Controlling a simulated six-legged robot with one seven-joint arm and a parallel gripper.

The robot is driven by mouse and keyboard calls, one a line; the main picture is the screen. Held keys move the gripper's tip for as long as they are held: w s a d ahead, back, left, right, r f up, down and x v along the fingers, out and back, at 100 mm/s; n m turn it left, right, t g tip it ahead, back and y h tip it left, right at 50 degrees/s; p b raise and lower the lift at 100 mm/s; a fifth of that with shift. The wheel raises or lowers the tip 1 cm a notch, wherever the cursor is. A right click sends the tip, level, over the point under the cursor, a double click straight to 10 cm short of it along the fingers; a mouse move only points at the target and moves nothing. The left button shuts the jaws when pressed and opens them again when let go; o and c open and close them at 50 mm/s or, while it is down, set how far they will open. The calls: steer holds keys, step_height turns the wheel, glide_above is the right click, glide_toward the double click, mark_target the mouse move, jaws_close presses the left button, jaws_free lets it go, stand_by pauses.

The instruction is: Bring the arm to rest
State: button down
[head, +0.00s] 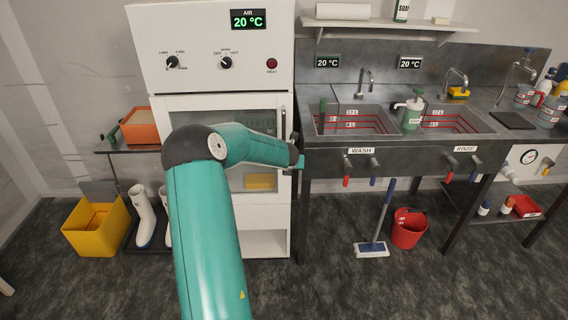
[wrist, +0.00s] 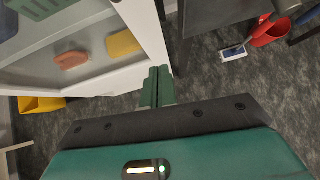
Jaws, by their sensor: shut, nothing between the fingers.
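My teal arm extends forward in the head view and bends right at the elbow. My gripper (head: 297,162) is at the right edge of the white cabinet's (head: 215,90) door, close to the dark vertical handle (head: 284,125). In the wrist view my gripper (wrist: 158,78) shows its two green fingers together with nothing between them. They are near the lower corner of the white door frame (wrist: 148,30). I cannot tell whether they touch it. My arm hides part of the door.
The steel sink bench (head: 400,148) stands right of the cabinet. A mop (head: 380,225) and red bucket (head: 408,228) stand below it. A yellow bin (head: 97,225) and white boots (head: 145,215) are at left. The dark floor in front is clear.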

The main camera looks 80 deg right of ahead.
steer(key=w+a+r+m+t+h, duration=0.1)
steer(key=w+a+r+m, duration=0.2)
steer(key=w+r, duration=0.4)
steer(key=w+a+r+m+t+h, duration=0.1)
steer(key=w+a+r+m, duration=0.3)
steer(key=w, duration=0.6)
steer(key=w+a+r+m+t+y, duration=0.1)
steer(key=w+a+r+m, duration=0.2)
steer(key=w+a+r, duration=0.5)
steer(key=w+a+r+m+t+y, duration=0.1)
steer(key=w+a+r+m, duration=0.15)
steer(key=w+a, duration=0.7)
steer(key=a+r+m+t+y, duration=0.2)
steer(key=a+m+y, duration=0.25)
steer(key=a, duration=2.55)
steer(key=s+a+y, duration=0.1)
steer(key=s+a, duration=0.2)
steer(key=a, duration=0.3)
steer(key=s+a+f+m+y, duration=0.1)
steer(key=s+a+y, duration=0.1)
steer(key=a, duration=0.5)
steer(key=s+a+y, duration=0.1)
steer(key=s+a, duration=0.3)
steer(key=a, duration=0.2)
steer(key=shift+a+f+m+g, duration=0.15)
steer(key=shift+a+m+g, duration=0.15)
steer(key=shift+g, duration=0.1)
